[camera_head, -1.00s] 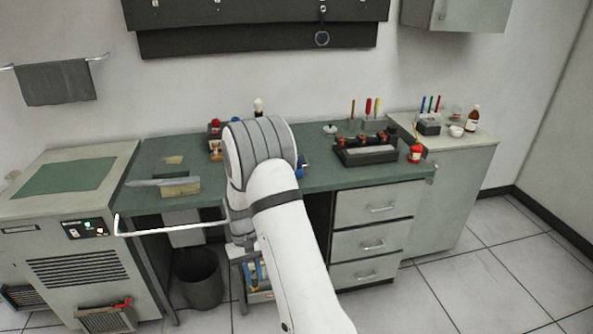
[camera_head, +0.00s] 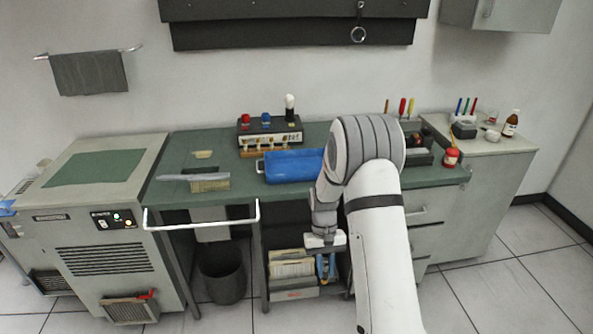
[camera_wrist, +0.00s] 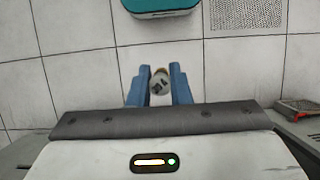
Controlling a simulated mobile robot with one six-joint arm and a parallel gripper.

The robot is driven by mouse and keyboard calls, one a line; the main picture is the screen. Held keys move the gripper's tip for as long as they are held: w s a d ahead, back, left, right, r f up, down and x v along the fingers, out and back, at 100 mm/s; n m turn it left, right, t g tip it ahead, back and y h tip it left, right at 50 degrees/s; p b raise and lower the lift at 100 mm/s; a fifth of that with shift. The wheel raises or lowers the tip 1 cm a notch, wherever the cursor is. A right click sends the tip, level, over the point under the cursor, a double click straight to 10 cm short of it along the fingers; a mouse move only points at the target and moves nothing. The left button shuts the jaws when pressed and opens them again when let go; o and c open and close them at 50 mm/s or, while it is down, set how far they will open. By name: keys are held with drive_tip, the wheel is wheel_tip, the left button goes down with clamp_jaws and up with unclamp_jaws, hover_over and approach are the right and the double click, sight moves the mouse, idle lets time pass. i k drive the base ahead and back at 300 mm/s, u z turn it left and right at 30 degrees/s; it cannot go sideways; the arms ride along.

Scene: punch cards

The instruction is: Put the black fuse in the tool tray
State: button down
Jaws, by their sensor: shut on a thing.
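My gripper (camera_wrist: 159,88) has blue fingers shut on a small cylinder (camera_wrist: 159,82), seen end-on in the wrist view with a pale, dark-marked end. It looks like a fuse, but its body colour is mostly hidden.
A box with coloured knobs (camera_head: 268,133) stands behind the blue tray. A black rack (camera_head: 418,152) is partly hidden by my arm. A red jar (camera_head: 451,157) is near the bench's right end. An open shelf unit (camera_head: 293,270) and dark bin (camera_head: 222,277) are under the bench.

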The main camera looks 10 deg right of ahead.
sight(305, 169)
drive_tip(key=z, duration=0.05)
drive_tip(key=i, duration=0.85)
